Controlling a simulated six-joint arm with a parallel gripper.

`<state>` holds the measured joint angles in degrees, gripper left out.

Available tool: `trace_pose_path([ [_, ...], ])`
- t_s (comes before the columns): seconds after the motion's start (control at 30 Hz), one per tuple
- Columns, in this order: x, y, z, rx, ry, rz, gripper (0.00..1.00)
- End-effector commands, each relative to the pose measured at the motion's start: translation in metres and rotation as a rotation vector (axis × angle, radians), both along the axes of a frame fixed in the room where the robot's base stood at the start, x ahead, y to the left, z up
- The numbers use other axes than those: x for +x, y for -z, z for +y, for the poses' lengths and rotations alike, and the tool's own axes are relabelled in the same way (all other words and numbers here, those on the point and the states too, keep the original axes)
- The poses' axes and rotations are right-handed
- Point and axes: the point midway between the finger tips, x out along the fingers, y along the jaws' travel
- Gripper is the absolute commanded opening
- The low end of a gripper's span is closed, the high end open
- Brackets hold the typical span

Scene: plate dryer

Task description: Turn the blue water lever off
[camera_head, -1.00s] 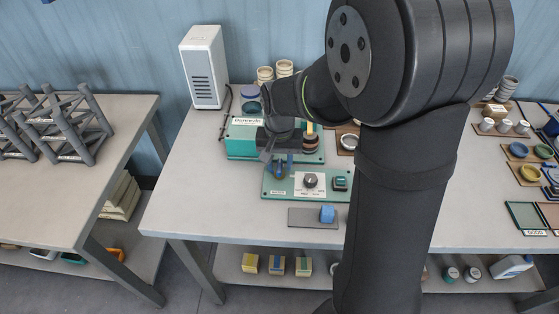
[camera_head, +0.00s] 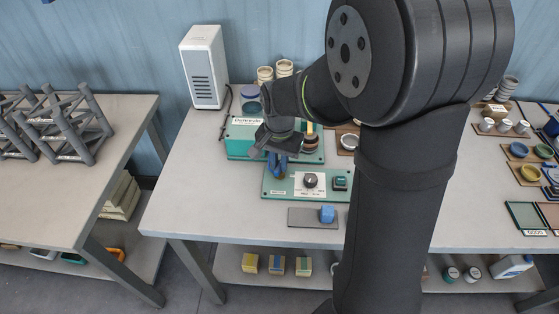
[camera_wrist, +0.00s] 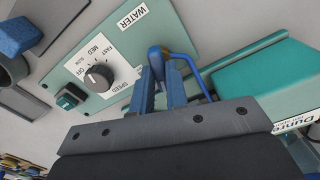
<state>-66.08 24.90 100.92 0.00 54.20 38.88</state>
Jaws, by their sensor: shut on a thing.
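The blue water lever (camera_wrist: 156,59) stands on a green panel (camera_wrist: 185,25) near the WATER label (camera_wrist: 132,16). My gripper (camera_wrist: 158,78) is shut on the lever, with a finger on each side of it in the wrist view. A thin bent blue piece (camera_wrist: 190,62) arcs to the right beside the fingers. In the head view my gripper (camera_head: 279,170) is over the left end of the panel, and only a little blue shows there. The fingers and wrist hide the lever's lower part.
A speed knob (camera_wrist: 99,76) and a dark green button (camera_wrist: 70,98) sit on the same panel. A green machine (camera_head: 240,145) stands just behind. A blue block (camera_head: 327,214) is on a grey mat in front. A white box (camera_head: 203,68) stands at the back left.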

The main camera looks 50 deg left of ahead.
Motion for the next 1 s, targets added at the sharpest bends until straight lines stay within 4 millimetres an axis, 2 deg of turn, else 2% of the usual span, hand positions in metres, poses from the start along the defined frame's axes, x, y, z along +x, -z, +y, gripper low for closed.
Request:
trace_pose_path([
  [1.0, 0.0004, -0.0008, 0.0004, 0.002, 0.955, 0.0, 0.0],
])
